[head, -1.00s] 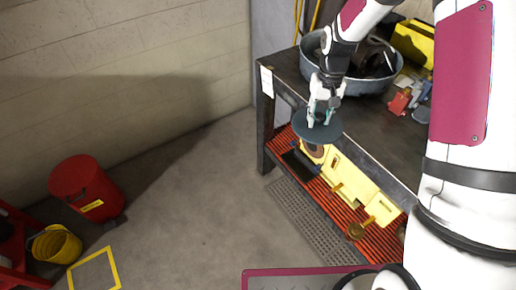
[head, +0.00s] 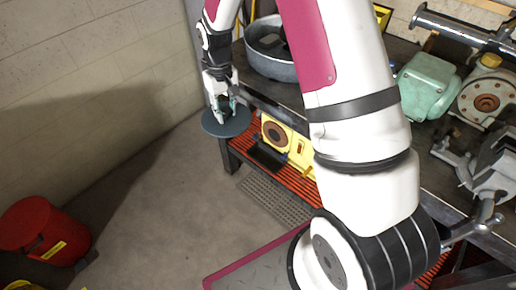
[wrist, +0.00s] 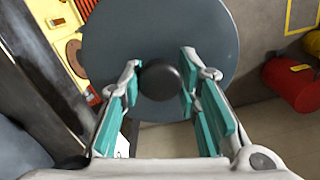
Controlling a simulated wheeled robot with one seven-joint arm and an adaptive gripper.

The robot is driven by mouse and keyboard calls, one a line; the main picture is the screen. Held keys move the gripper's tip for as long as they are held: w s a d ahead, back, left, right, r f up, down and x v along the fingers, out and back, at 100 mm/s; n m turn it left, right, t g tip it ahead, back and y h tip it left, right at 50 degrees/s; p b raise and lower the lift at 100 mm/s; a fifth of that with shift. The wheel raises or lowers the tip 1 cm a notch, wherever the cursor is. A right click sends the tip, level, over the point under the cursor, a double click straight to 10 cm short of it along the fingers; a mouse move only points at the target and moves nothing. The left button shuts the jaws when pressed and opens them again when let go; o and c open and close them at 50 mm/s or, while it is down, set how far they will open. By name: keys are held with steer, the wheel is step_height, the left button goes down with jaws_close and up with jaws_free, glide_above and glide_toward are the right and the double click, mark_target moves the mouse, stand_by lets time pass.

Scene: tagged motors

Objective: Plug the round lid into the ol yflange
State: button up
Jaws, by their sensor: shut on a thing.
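The round lid (head: 215,128) is a dark blue-grey disc, held out in front of the bench's left end. In the wrist view the lid (wrist: 205,35) has a dark round knob in its middle, between the teal finger pads. My gripper (head: 223,108) is shut on this knob; it also shows in the wrist view (wrist: 160,82). The lid is clear of the bench. A yellow motor (head: 299,148) with a brown round face lies on the orange lower shelf. A green motor (head: 428,82) with a round brown-and-grey flange (head: 487,102) stands on the bench. I cannot tell which flange is oily.
A grey tub (head: 268,62) stands on the bench near my arm. A metal vise (head: 490,160) is at the right. A red bin (head: 42,232) stands on the floor at lower left. The floor between bin and bench is open.

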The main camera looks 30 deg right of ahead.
steer(key=d+f+n+g+h+b, duration=0.1)
steer(key=d+f+n+g+b, duration=0.25)
steer(key=f, duration=0.55)
steer(key=d+f+n+g+b, duration=0.1)
steer(key=d+f+n+b, duration=0.25)
steer(key=f+b, duration=0.4)
steer(key=n+t+h+b, duration=1.1)
steer(key=n+h+b, duration=0.65)
steer(key=b, duration=1.15)
glide_toward(274, 135)
steer(key=n+y, duration=0.1)
steer(key=shift+s+a+r, duration=0.25)
steer(key=shift+a+r, duration=0.1)
steer(key=shift+r, duration=0.15)
steer(key=shift+d, duration=0.15)
steer(key=shift+b+x, duration=0.35)
steer(key=shift+x, duration=2.45)
steer(key=shift+p, duration=0.55)
steer(key=shift+w+d, duration=0.25)
steer(key=shift+d, duration=0.25)
